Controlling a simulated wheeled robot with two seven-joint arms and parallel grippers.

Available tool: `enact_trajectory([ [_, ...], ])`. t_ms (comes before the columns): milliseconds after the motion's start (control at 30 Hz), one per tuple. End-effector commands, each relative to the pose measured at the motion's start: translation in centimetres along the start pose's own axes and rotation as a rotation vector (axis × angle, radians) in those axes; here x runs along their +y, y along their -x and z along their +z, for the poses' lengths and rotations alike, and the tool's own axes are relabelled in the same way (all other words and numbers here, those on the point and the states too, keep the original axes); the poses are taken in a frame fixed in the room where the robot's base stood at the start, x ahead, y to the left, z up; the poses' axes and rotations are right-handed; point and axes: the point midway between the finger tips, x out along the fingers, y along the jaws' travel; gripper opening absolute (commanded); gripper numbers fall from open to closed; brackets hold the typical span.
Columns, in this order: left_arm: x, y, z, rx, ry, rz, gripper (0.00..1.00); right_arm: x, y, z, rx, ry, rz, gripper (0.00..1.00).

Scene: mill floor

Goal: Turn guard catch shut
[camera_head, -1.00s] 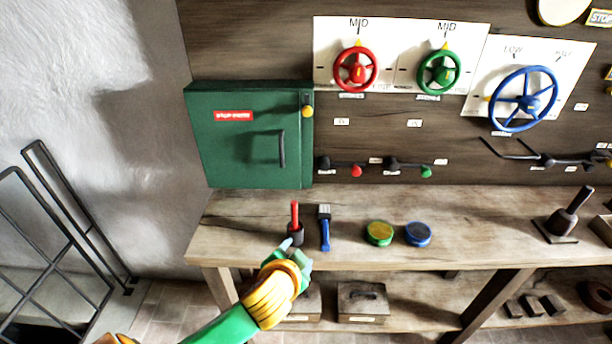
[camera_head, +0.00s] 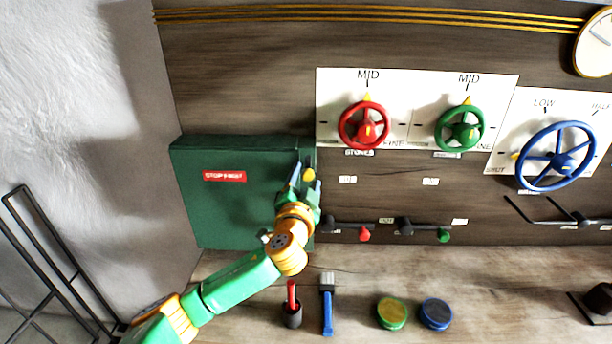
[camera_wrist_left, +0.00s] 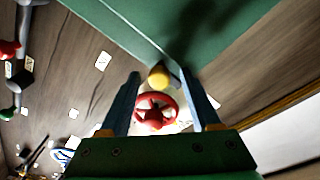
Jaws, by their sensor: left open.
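The guard is a green box (camera_head: 205,215) on the wall at the left, with a red-and-white label. Its catch is a yellow knob (camera_head: 309,174) at the box's upper right edge. In the left wrist view the yellow knob (camera_wrist_left: 158,77) shows between the fingertips, with a dark piece beside it. My left gripper (camera_head: 303,180) is open at the catch, one finger on each side; I cannot tell whether it touches. My arm hides the box's handle and lower right part. My right gripper is not in view.
A red wheel (camera_head: 364,126), a green wheel (camera_head: 460,128) and a blue wheel (camera_head: 555,156) are on the wall to the right. Levers with red and green knobs sit below.

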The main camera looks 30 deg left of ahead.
Motion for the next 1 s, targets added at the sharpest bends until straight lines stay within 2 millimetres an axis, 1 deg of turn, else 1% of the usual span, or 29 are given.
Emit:
enact_trajectory([
  [200,0.1,-0.1,0.0,0.001,0.000,0.001,0.64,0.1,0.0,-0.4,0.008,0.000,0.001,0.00],
  [233,0.1,-0.1,0.0,0.001,0.000,0.001,0.61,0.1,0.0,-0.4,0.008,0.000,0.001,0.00],
  [267,0.1,-0.1,0.0,0.001,0.000,0.001,0.53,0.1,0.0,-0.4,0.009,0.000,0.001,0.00],
  [300,0.1,-0.1,0.0,0.001,0.000,0.001,0.42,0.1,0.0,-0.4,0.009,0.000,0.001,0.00],
  [367,0.1,-0.1,0.0,0.001,0.000,0.001,0.26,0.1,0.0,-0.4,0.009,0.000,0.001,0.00],
  [400,0.1,-0.1,0.0,0.001,0.000,0.001,0.15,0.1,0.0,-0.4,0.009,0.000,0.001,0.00],
  [467,0.1,-0.1,0.0,0.001,0.000,0.001,0.00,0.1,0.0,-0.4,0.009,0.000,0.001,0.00],
  [767,0.2,0.0,0.1,0.002,0.021,0.000,0.00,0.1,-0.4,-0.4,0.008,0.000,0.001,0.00],
  [1000,0.4,0.0,0.3,0.010,0.143,-0.009,0.00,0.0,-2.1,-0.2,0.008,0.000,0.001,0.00],
])
